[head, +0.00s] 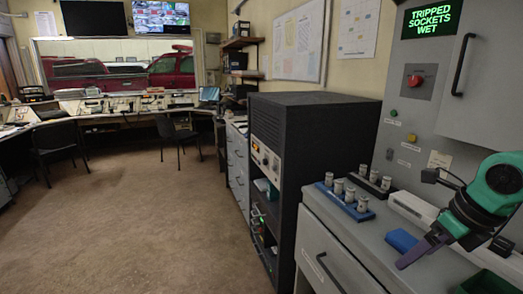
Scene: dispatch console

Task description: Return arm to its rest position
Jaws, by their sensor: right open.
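My right arm, green and black, comes in from the right edge over the grey cabinet top (334,219). Its gripper (412,257) has purple-grey fingers that point down and left. It is open, and I see nothing held in it. A blue block or cloth (401,240) lies just behind and left of the fingers; I cannot tell whether they touch. My left gripper is not in view.
A blue rack (341,202) and a dark rack hold several metal cylinders on the cabinet top. A grey panel has a red button (414,81) and a green display (431,19) reading "TRIPPED SOCKETS WET". A dark green bin (487,283) sits at lower right. Open carpet lies left.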

